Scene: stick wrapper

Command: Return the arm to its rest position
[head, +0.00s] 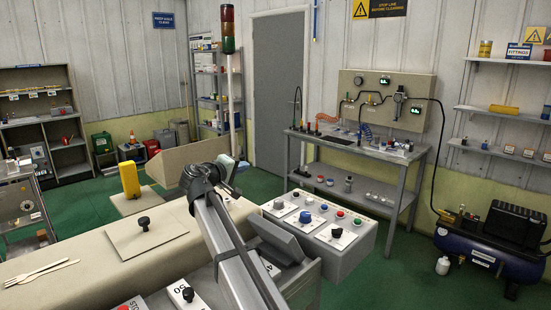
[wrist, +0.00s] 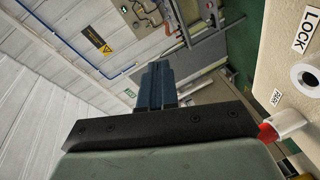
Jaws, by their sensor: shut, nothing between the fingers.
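My arm rises from the bottom middle of the head view, over the beige wrapper machine (head: 180,236), to a dark joint. My gripper (wrist: 160,82) shows in the wrist view with its two bluish fingers together and nothing between them. In the head view the gripper is largely hidden behind the arm's joint, so its fingers cannot be made out there. In the wrist view a beige panel with a LOCK label (wrist: 303,33) and a white knob with a red tip (wrist: 267,133) lies to the right of the fingers, close to the black finger mount.
Wooden forks (head: 40,273) lie on the machine top at left, near a plate with a black knob (head: 143,224). A yellow block (head: 130,180) stands behind. A button panel (head: 325,225) is right of my arm. A workbench (head: 360,148) and blue compressor (head: 470,247) stand farther right.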

